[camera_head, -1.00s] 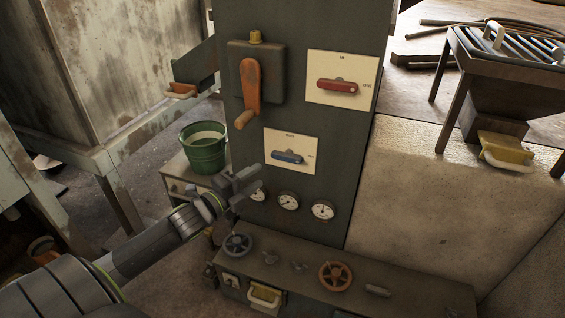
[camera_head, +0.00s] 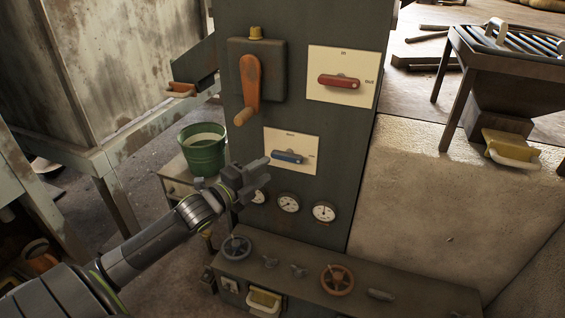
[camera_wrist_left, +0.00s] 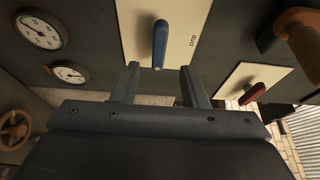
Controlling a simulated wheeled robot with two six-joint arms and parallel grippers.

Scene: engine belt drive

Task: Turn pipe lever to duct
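Two levers sit on cream plates on the dark upright panel. The red lever (camera_head: 338,81) is on the upper plate (camera_head: 330,99) and lies roughly level. The blue lever (camera_head: 288,157) is on the lower plate (camera_head: 291,137) and also lies roughly level. My left gripper (camera_head: 263,172) is just left of the blue lever. In the left wrist view its fingers are apart and empty, with the blue lever (camera_wrist_left: 160,43) ahead of the gap between them. My right gripper is out of view.
An orange crank (camera_head: 250,88) hangs left of the red lever's plate. Dial gauges (camera_head: 289,203) sit below the blue one. A low bench carries handwheels (camera_head: 337,279). A green bucket (camera_head: 203,154) stands behind my left arm.

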